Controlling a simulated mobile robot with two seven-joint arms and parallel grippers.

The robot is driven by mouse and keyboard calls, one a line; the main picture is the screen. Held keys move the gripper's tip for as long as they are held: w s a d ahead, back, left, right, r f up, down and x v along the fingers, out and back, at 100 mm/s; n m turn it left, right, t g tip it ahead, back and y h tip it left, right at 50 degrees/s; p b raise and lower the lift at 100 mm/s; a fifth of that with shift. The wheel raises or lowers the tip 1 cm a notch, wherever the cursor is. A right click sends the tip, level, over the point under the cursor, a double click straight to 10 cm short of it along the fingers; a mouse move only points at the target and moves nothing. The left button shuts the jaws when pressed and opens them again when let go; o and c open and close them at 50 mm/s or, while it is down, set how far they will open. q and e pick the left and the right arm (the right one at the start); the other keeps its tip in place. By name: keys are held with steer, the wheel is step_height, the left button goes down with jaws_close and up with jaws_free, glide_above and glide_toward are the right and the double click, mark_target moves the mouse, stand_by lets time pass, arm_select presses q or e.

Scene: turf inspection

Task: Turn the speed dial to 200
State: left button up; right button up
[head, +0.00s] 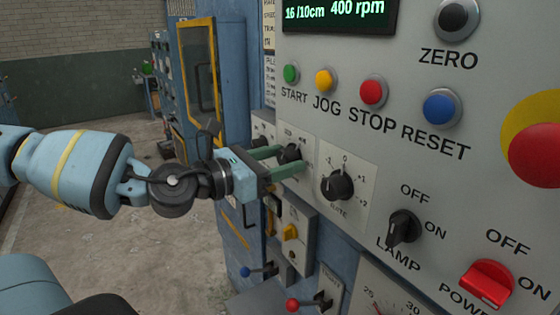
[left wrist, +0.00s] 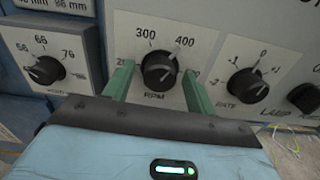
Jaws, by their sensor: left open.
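The speed dial (left wrist: 158,70) is a black knob marked RPM on a pale plate. Its white pointer is toward 400, with 300 to the left. The display (head: 335,18) reads 400 rpm. My left gripper (head: 291,158) is open, its two green fingers reaching to the panel on either side of the dial. In the left wrist view the fingers stand left and right of the knob with small gaps; I cannot tell whether they touch it. My right gripper is not in view.
The RATE dial (head: 337,186) sits close right of the speed dial, and another dial (left wrist: 45,70) to its left. The lamp switch (head: 403,228), red power switch (head: 487,285), push buttons and a large red button (head: 540,155) share the panel. Floor at left is clear.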

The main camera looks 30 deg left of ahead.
arm_select(q)
steer(key=c, duration=1)
